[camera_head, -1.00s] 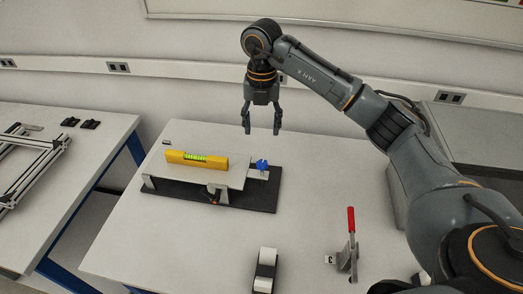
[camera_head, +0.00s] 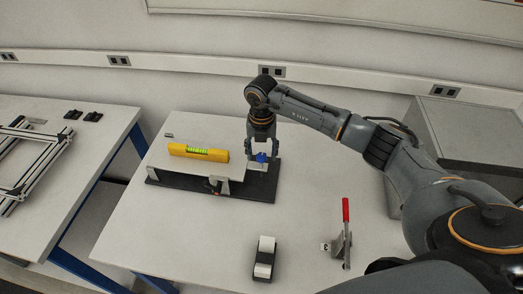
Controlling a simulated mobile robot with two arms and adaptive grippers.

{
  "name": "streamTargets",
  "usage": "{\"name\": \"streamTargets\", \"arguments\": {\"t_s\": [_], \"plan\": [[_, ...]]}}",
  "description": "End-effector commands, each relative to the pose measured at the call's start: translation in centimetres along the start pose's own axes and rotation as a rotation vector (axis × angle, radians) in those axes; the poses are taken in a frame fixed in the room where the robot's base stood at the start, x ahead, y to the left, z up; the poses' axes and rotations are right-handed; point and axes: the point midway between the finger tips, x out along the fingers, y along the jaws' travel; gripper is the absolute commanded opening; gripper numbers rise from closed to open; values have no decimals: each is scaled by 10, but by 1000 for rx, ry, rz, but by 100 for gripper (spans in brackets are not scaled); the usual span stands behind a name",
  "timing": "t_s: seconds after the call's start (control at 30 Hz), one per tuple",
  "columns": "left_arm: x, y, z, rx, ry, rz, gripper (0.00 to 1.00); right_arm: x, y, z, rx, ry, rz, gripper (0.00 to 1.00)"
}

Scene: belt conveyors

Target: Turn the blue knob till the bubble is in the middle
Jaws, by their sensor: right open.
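The blue knob (camera_head: 261,157) sits at the right end of a grey tilting plate (camera_head: 170,162) on a black base (camera_head: 262,187). A yellow spirit level (camera_head: 199,153) with a green vial lies on the plate. The bubble is too small to make out. My right gripper (camera_head: 260,157) is open and comes down from above at the knob, with its fingers around it. I cannot tell whether the fingers touch the knob. My left gripper is not in view.
A toggle clamp with a red handle (camera_head: 346,210) stands at the right front. A black and white roll holder (camera_head: 264,258) is at the front. A second table (camera_head: 85,170) on the left holds an aluminium frame (camera_head: 20,165) and small black parts (camera_head: 93,117).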

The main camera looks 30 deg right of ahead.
Motion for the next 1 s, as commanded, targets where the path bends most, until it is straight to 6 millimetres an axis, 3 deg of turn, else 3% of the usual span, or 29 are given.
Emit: {"name": "streamTargets", "arguments": {"t_s": [0.07, 0.33, 0.67, 1.0], "plan": [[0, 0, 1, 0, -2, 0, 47, 0, 0, 0, 0, 0, 0, 55], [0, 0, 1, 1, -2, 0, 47, 0, 0, 0, 0, 0, 0, 1], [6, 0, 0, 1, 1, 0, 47, 1, 0, 0, -36, -1, 0, 1], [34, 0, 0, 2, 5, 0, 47, 4, 0, 1, -253, -1, -1, 1]]}}
